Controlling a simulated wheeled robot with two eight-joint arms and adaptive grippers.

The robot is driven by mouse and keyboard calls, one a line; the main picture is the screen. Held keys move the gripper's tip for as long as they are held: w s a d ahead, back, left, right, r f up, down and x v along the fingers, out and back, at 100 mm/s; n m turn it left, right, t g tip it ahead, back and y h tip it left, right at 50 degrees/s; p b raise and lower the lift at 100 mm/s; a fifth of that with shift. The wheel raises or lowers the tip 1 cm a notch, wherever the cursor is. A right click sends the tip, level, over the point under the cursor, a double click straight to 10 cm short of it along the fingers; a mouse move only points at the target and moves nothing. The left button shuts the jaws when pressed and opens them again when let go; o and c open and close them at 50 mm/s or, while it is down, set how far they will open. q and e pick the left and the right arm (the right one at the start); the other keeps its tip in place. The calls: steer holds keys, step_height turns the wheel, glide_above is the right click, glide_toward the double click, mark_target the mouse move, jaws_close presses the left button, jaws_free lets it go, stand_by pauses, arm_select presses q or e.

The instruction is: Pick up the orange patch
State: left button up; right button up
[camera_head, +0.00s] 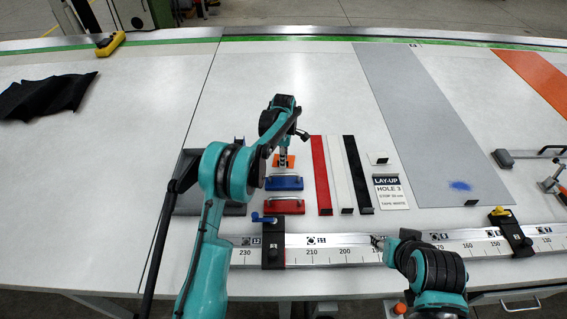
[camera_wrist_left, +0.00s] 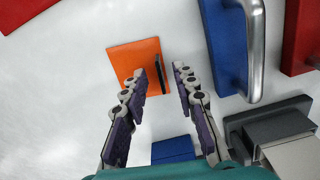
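The orange patch (camera_head: 291,161) lies flat on the white table, partly hidden behind my left gripper (camera_head: 283,167). In the left wrist view the patch (camera_wrist_left: 130,58) is a square with a thin dark upright tab (camera_wrist_left: 158,73) near its right edge. My left gripper (camera_wrist_left: 160,76) is open above it.
Blue (camera_head: 284,183) and red (camera_head: 284,206) handled blocks lie just in front of the patch. Red (camera_head: 321,175), white (camera_head: 340,175) and black (camera_head: 358,175) strips lie to its right. The scaled rail (camera_head: 330,252) runs along the front.

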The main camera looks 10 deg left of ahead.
arm_select(q)
steer(key=shift+f, duration=0.7)
jaws_close()
steer(key=shift+r, duration=0.1)
